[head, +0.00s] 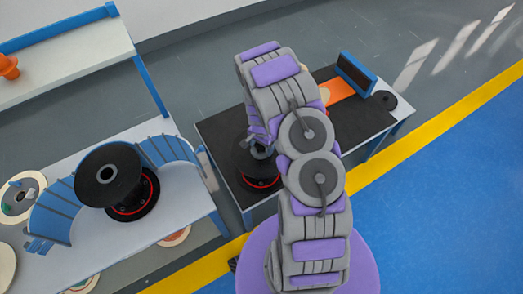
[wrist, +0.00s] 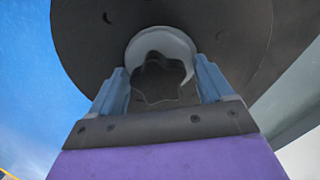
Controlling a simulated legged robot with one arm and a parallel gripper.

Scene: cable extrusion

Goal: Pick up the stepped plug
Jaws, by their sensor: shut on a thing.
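In the wrist view, the two blue-grey fingers of my gripper (wrist: 162,82) stand on either side of a dark, star-shaped knob with a pale grey round part around it. I take this for the stepped plug (wrist: 160,80), and my gripper is shut on it. A large dark disc (wrist: 85,40) fills the view behind the plug; I cannot tell whether the two are joined. In the head view, my gripper (head: 259,148) points down over a black, red-ringed round base (head: 262,183) on the dark-topped table (head: 222,137). My arm hides much of this area.
A black reel (head: 92,183) on another red-ringed base stands on the left table (head: 185,215), between curved blue segmented guides (head: 168,150). A blue-and-black block (head: 356,74) and an orange strip (head: 345,92) are at the right table's far end. Blue floor at right is clear.

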